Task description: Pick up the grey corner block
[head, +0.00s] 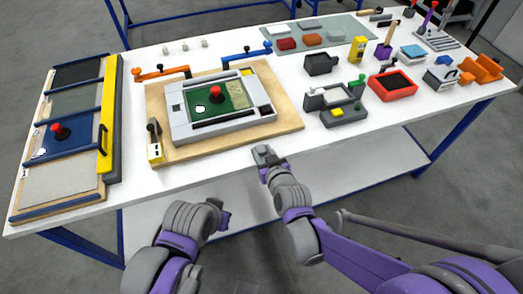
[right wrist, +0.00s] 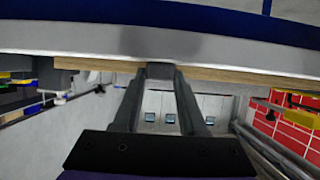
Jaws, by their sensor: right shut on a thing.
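My right gripper (head: 266,155) is at the front edge of the white table, just in front of the wooden board. In the right wrist view my right gripper (right wrist: 160,78) has its fingers closed on a small grey block (right wrist: 160,70), which looks like the grey corner block. The fingers hide most of it, and its shape is hard to make out. In the head view the block cannot be told apart from the grey fingertips. My left gripper (head: 224,213) is low in front of the table, apart from everything; its jaws are too unclear to read.
The wooden board (head: 290,126) carries a grey frame (head: 183,133) around a green panel with a red knob (head: 214,93). A rack of panels (head: 60,170) stands left. A black-filled red tray (head: 375,92) and grey fixture (head: 345,116) stand right. Bare table lies along the front edge.

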